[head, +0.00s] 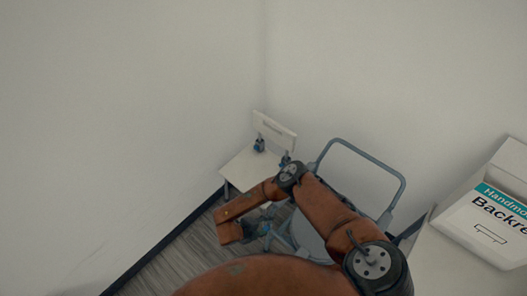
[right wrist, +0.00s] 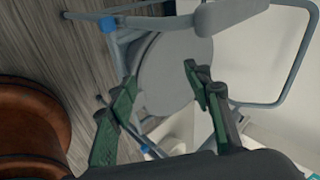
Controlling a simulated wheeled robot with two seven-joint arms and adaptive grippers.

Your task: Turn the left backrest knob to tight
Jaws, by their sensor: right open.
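A small white chair stands in the corner, with a pale backrest (head: 274,130) above a white seat (head: 243,168). The left backrest knob (head: 259,145) is a small dark blue-grey piece under the backrest's left end. A similar right knob (head: 285,160) sits under its other end, near my arm. Their setting is too small to read. My right gripper (head: 262,226) is low, in front of the seat and apart from both knobs. In the right wrist view its green fingers (right wrist: 160,75) are spread and empty. My left gripper is not in view.
A blue-grey tubular frame (head: 365,160) with a round grey seat (right wrist: 175,70) stands right of the white chair, close to my right arm. A white box with a teal-striped label (head: 490,220) is at the right. Walls close in behind; wood floor (head: 175,265) shows left.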

